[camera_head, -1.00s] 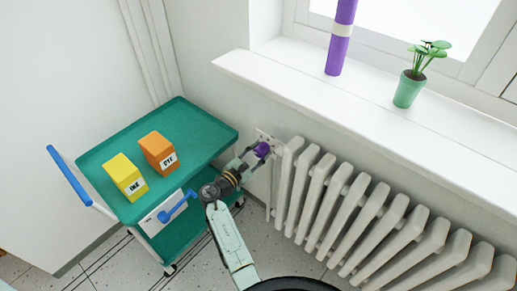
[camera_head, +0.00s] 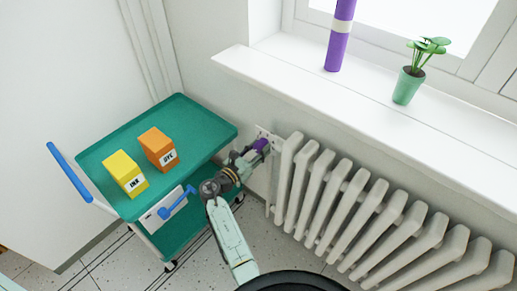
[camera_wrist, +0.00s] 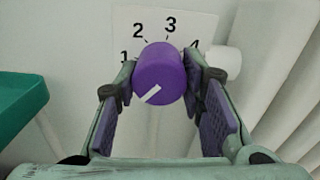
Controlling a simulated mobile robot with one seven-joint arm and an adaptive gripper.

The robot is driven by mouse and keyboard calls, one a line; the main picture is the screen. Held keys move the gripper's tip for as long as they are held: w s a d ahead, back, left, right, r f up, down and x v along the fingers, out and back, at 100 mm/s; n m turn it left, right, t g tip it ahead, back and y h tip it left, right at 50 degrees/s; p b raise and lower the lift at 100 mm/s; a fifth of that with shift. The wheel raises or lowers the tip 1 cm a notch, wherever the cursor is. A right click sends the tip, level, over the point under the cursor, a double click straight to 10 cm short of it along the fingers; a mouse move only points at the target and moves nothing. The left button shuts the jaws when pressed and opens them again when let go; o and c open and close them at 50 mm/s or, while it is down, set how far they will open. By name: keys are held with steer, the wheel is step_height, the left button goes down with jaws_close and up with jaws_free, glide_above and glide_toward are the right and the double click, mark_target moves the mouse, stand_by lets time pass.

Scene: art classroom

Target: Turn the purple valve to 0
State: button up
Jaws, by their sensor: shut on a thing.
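The purple valve (camera_wrist: 158,68) is a round knob on a white dial plate (camera_wrist: 152,24) at the radiator's left end. My gripper (camera_wrist: 160,78) is shut on the valve, one finger on each side. In the head view the valve (camera_head: 261,144) is partly hidden by my gripper (camera_head: 256,151).
The white radiator (camera_head: 345,190) stands right of my gripper, under the sill (camera_head: 330,105) with a plant (camera_head: 408,80) and a purple tube (camera_head: 338,45). A green cart (camera_head: 195,112) with a yellow box (camera_head: 122,172) and an orange box (camera_head: 155,146) is at left.

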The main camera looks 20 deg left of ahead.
stand_by(0.4)
steer(key=o, duration=1.1)
steer(key=shift+o, duration=0.2)
steer(key=shift+s, duration=0.15)
steer(key=v, duration=1.1)
steer(key=shift+s+a, duration=0.15)
steer(key=shift+s, duration=0.2)
